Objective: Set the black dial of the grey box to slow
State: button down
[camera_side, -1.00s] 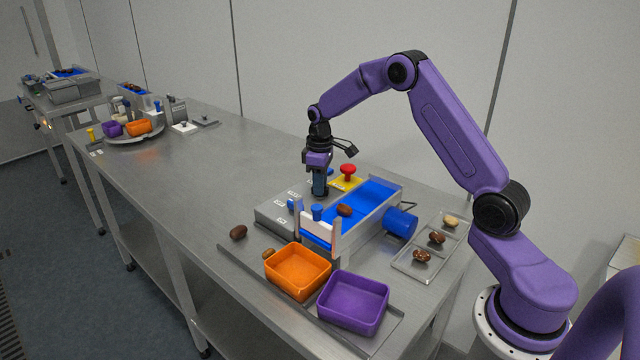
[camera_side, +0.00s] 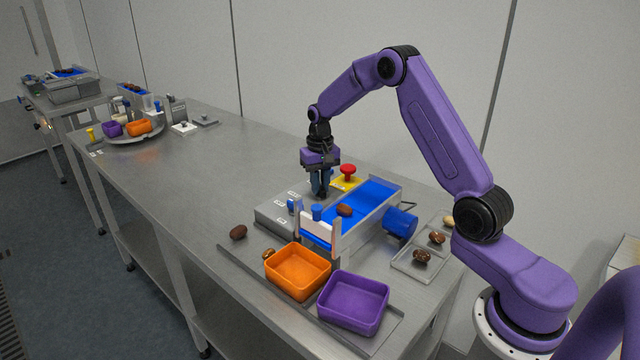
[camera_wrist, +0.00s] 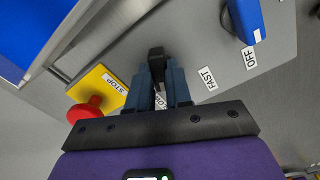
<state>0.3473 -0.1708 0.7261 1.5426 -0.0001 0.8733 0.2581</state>
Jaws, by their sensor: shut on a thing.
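The grey box (camera_side: 272,216) stands beside the blue belt, with small white labels on its top. My gripper (camera_side: 321,192) points down over the box and is shut on the black dial (camera_wrist: 157,54), which shows between the fingertips in the wrist view. The fingers hide most of the dial, so its pointer cannot be read clearly. Another label (camera_wrist: 160,101) is partly hidden between the fingers.
A red stop button (camera_side: 348,171) on a yellow plate stands close behind my gripper. The blue belt (camera_side: 372,194) carries a brown date (camera_side: 345,210). Orange (camera_side: 298,287) and purple (camera_side: 352,316) bins stand in front. A blue switch (camera_wrist: 246,20) sits near OFF.

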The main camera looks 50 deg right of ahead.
jog(key=shift+m, duration=1)
jog(key=c, duration=1)
grip_release()
jog(key=shift+c, duration=0.2)
notch_tip(320, 180, up, 18)
jog(key=shift+f, duration=0.25)
